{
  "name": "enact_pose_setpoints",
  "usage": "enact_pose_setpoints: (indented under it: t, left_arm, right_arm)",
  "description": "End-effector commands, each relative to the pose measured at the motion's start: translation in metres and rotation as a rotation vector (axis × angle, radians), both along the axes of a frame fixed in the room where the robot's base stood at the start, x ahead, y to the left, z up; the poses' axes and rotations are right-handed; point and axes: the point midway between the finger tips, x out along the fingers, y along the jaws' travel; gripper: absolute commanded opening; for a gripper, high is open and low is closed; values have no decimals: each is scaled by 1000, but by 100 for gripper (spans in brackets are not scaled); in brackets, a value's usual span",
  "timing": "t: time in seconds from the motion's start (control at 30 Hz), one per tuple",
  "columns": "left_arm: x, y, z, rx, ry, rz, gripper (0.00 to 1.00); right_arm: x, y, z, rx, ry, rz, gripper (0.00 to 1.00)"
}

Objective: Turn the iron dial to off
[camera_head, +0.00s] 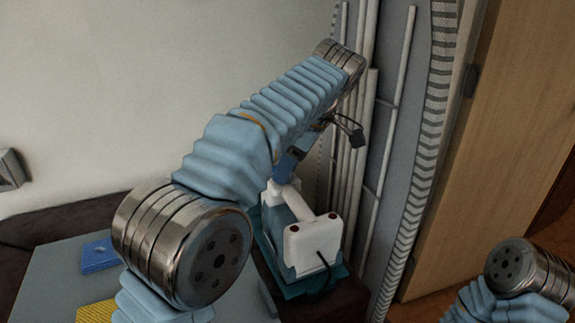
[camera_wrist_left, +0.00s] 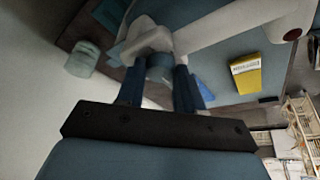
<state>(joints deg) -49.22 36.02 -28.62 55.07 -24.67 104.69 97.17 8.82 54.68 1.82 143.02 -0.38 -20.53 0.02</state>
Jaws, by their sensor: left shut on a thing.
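The white iron (camera_head: 329,243) stands on a teal base beside the wall panel in the head view. Its white handle (camera_wrist_left: 240,28) crosses the top of the left wrist view. My left gripper (camera_wrist_left: 160,78) is at the front part of the iron, with its two dark blue fingers on either side of the blue-grey dial (camera_wrist_left: 160,66). It is shut on the dial. In the head view my left arm hides most of this contact, and the dial's marking cannot be read. My right gripper is outside both views; only part of my right arm shows at the lower right.
A grey-blue ironing surface (camera_head: 58,272) lies to the left, with a blue folded cloth (camera_head: 99,255) and a yellow item (camera_head: 95,312) on it. A ribbed grey panel with pipes (camera_head: 395,130) rises close behind the iron. A wooden door (camera_head: 500,150) is at right.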

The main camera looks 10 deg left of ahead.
Motion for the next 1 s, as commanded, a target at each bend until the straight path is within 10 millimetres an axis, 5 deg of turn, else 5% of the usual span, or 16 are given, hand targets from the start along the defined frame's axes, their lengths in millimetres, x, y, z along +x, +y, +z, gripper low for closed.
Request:
enact_pose_setpoints:
  t: [0.3,0.33,0.5,0.83,1.0]
  left_arm:
    - [0,0,0,-1,0,0,6]
    - [0,0,0,-1,0,0,39]
    - [0,0,0,-1,0,0,62]
    - [-1,0,0,-1,0,-25,62]
    - [-3,1,1,-3,-1,-227,62]
  right_arm:
    - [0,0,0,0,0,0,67]
    - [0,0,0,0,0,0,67]
    - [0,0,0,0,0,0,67]
    - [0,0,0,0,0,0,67]
    - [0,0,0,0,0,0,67]
